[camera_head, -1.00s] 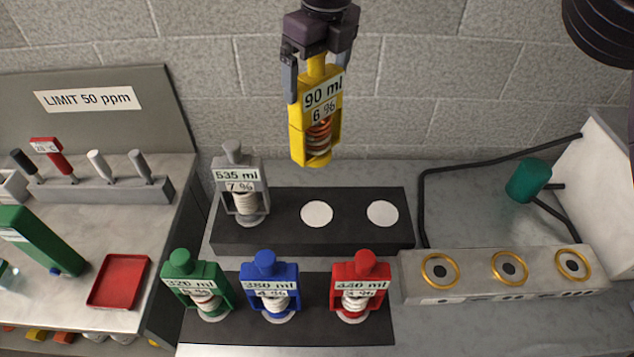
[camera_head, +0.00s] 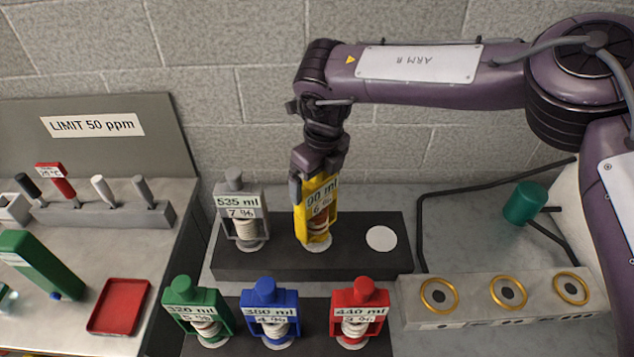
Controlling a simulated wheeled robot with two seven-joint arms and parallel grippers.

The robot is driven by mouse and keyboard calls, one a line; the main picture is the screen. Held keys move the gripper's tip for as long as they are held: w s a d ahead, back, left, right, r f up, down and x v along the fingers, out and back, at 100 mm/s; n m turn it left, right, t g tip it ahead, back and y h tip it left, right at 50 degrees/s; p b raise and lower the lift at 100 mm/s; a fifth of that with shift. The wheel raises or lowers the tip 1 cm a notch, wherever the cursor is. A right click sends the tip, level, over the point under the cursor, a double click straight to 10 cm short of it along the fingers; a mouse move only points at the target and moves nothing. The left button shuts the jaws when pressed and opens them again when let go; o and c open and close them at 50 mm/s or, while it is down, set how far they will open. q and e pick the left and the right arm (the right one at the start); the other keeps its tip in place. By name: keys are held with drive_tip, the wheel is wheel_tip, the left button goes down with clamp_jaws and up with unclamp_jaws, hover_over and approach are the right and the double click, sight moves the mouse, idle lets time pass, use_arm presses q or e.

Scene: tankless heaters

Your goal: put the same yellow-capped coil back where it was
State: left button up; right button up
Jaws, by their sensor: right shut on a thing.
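The yellow-capped coil (camera_head: 316,228) has a yellow frame and a label reading 90 ml, 6 %. It is upright at the middle white spot of the rear dark block (camera_head: 345,262), and its base appears to be on or just above that spot. My right gripper (camera_head: 318,190) is shut on its top from above, and hides the cap. The grey coil (camera_head: 241,222), labelled 535 ml, 7 %, stands on the left spot of the block. The right white spot (camera_head: 381,238) is empty. My left gripper is not in view.
Green (camera_head: 197,313), blue (camera_head: 270,314) and red (camera_head: 358,315) coils stand on the front dark block. A grey unit with several gold-ringed ports (camera_head: 508,294) is at right. A red tray (camera_head: 119,307) lies at left.

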drive_tip(key=shift+f, duration=0.95)
drive_tip(key=shift+f, duration=0.2)
drive_tip(key=o, duration=1.6)
drive_tip(key=shift+r, duration=0.4)
drive_tip(key=r+b, duration=0.1)
drive_tip(key=r, duration=0.2)
drive_tip(key=r+b, duration=0.1)
drive_tip(key=r, duration=0.3)
drive_tip(key=s+d+r+b, duration=0.1)
drive_tip(key=r, duration=0.3)
drive_tip(key=shift+r, duration=0.2)
